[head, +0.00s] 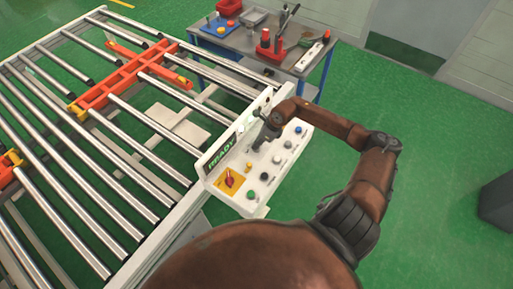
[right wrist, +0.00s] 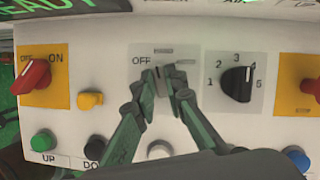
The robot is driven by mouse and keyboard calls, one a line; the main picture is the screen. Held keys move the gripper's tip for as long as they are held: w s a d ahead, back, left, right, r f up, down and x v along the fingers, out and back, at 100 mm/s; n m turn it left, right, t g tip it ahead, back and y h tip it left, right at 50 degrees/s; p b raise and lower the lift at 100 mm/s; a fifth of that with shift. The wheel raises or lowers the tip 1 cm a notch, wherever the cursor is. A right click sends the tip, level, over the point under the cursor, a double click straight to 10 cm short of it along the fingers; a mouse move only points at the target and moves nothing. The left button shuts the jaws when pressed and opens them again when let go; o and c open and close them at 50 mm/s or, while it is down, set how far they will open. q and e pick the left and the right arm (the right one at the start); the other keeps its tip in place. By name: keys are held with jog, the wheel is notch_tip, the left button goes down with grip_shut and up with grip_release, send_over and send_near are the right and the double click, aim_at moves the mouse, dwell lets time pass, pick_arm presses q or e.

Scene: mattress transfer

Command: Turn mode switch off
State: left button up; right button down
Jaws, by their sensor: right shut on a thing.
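The mode switch (right wrist: 158,150) is a small knob on a light grey plate marked OFF at its upper left, in the right wrist view. My right gripper (right wrist: 165,88) is shut on it, one finger on each side. The fingers hide much of the knob, so its exact setting is hard to read. In the head view, my right gripper (head: 262,142) reaches down onto the white control panel (head: 243,198) from the right. The panel carries a READY display. My left gripper is not in view.
Beside the mode switch are a black numbered dial (right wrist: 237,84), a red OFF/ON switch (right wrist: 31,77), a yellow button (right wrist: 90,101) and a green UP button (right wrist: 43,141). A roller conveyor (head: 90,150) lies left of the panel. A tool table (head: 275,62) stands behind it.

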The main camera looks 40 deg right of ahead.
jog(key=n+b, duration=0.1)
jog(key=b, duration=0.1)
jog(key=n+g+b, duration=0.1)
jog(key=n+b, duration=0.1)
jog(key=n+y+b, duration=0.1)
jog(key=n+b, duration=0.1)
jog(key=b, duration=0.1)
jog(key=shift+w+d+f+g, duration=0.1)
jog(key=shift+f+g, duration=0.15)
jog(key=shift+g, duration=0.05)
jog(key=shift+r+n+g+y+b, duration=0.2)
jog(key=shift+n+g+y+b, duration=0.1)
jog(key=shift+n+b, duration=0.8)
jog(key=c, duration=2)
grip_release()
jog(key=shift+o, duration=0.2)
jog(key=shift+r, duration=0.15)
jog(key=v, duration=1.1)
jog(key=shift+d+r, duration=0.25)
jog(key=shift+r, duration=0.1)
